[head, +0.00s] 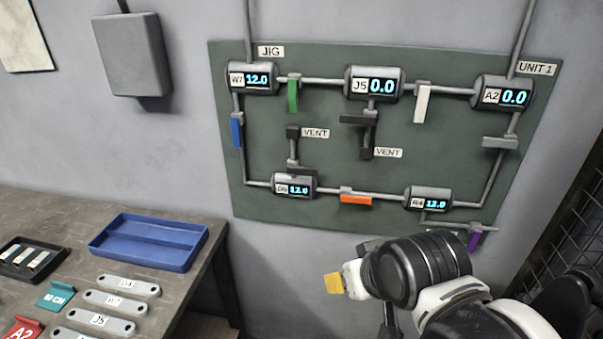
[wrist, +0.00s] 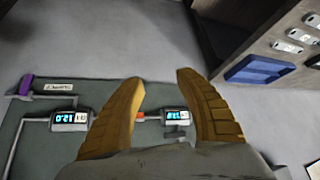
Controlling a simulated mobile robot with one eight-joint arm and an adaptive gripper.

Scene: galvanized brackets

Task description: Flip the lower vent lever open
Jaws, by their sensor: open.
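A dark panel (head: 330,215) on the wall carries pipes, gauges and levers. Two branches bear VENT labels. The lower dark vent lever (head: 303,170) lies crosswise on the short pipe just above the D6 gauge (head: 293,186), which reads 12.0. The other dark vent lever (head: 357,118) lies crosswise below the J5 gauge (head: 373,84), which reads 0.0. My gripper (wrist: 158,80) is open and empty, its yellow fingers apart. In the head view my gripper (head: 333,284) is below the panel's bottom edge, away from both vent levers.
An orange lever (head: 355,198) and a purple lever (head: 476,238) stick out along the panel's lower part. Green, white and blue levers sit higher. A workbench with a blue tray (head: 150,243) stands at left. A wire mesh rack (head: 572,215) is at right.

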